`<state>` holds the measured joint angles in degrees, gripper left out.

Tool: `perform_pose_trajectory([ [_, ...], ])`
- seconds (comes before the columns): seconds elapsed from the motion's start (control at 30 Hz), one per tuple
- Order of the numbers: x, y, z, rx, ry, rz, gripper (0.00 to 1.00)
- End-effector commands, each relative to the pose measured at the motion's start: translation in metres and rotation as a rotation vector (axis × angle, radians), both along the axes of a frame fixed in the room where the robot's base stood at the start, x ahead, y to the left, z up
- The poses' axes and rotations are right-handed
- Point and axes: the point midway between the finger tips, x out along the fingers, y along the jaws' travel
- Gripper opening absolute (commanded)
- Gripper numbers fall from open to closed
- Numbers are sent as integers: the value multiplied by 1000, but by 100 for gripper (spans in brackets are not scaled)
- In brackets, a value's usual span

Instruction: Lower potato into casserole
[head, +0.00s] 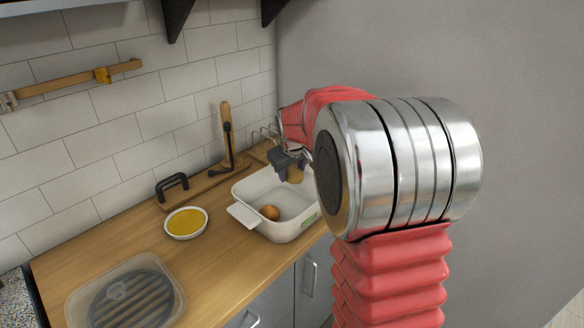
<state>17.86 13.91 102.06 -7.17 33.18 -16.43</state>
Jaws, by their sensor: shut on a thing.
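A white casserole (284,231) with side handles stands on the wooden counter, below my gripper. My gripper (291,167) is over the back right part of the casserole. It is shut on a small brown potato (294,175), which shows just under the jaws and looks to be held above the casserole floor. A round orange-brown item (269,212) lies inside the casserole at its front left. My arm hides the casserole's right end and part of the gripper.
A white bowl of yellow contents (186,222) stands left of the casserole. A clear-rimmed container with dark slats (124,300) is at the front left. A wooden board with a black handle (173,187) and an upright wooden-handled tool (226,130) stand behind, near the tiled wall.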

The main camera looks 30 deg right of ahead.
Motion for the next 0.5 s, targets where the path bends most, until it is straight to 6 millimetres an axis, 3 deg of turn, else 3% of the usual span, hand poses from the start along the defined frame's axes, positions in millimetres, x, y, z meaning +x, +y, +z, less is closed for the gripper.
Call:
perform_pose_trajectory([
  [0.5, 0, 0, -18, 0, -1, -1, 17],
])
